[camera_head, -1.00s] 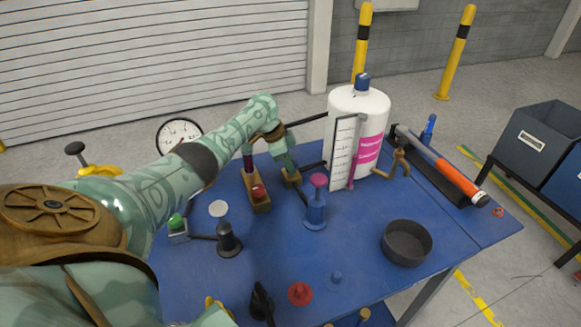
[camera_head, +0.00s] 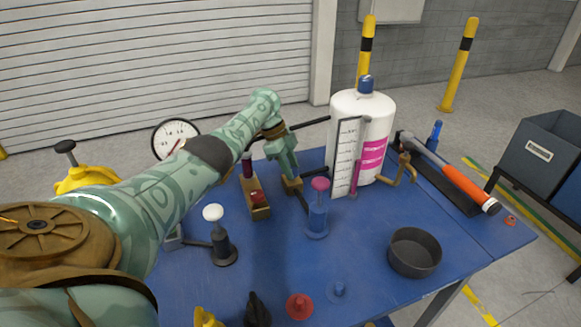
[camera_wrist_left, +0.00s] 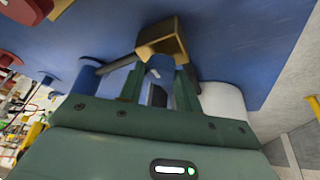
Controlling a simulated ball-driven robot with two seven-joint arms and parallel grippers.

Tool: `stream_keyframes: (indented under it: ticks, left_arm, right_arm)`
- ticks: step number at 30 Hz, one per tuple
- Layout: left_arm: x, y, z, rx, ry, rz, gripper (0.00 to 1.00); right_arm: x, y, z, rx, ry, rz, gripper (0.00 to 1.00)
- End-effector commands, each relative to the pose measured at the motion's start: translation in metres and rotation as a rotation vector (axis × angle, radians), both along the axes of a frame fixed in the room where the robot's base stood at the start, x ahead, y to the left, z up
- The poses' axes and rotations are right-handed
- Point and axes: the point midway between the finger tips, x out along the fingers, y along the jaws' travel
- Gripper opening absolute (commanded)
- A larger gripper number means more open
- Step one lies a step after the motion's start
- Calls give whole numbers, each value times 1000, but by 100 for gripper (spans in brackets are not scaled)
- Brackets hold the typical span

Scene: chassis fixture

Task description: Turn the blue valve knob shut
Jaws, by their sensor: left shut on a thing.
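The blue valve knob (camera_wrist_left: 160,70) shows in the left wrist view as a short blue cylinder in front of a brass-coloured valve block (camera_wrist_left: 164,38). My left gripper (camera_wrist_left: 160,78) has a finger on each side of the knob and is shut on it. In the head view my left gripper (camera_head: 288,172) reaches down at the brass block (camera_head: 293,187), and the knob is hidden behind it. How far the knob is turned cannot be told. My right gripper is not in view.
Close by stand a blue post with a pink top (camera_head: 318,212), a brass block with a red button (camera_head: 259,206) and a white tank (camera_head: 375,120) with a scale. A dark bowl (camera_head: 415,253) and orange-handled hammer (camera_head: 465,183) are farther right.

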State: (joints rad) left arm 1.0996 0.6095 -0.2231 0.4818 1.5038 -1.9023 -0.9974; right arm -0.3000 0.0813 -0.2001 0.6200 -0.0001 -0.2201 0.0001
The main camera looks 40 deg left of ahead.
Motion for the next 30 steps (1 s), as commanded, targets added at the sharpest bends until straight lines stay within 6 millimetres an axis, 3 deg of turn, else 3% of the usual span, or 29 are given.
stream_keyframes:
  ticks: [6, 7, 9, 20, 23, 30]
  left_arm:
    - [0, 0, -1, 1, 2, -3, 11]
    - [0, 0, -1, 1, 2, -3, 42]
    - [0, 0, -1, 1, 2, -3, 55]
    - [-1, 2, 8, 1, -1, -1, 55]
    - [-3, 8, 25, 1, -3, 0, 55]
    - [-12, 31, 86, 0, -5, 1, 55]
  right_arm:
    - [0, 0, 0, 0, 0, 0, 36]
    - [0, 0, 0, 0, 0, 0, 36]
    - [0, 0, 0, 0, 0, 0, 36]
    - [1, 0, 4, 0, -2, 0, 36]
    - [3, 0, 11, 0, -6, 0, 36]
    - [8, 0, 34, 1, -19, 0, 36]
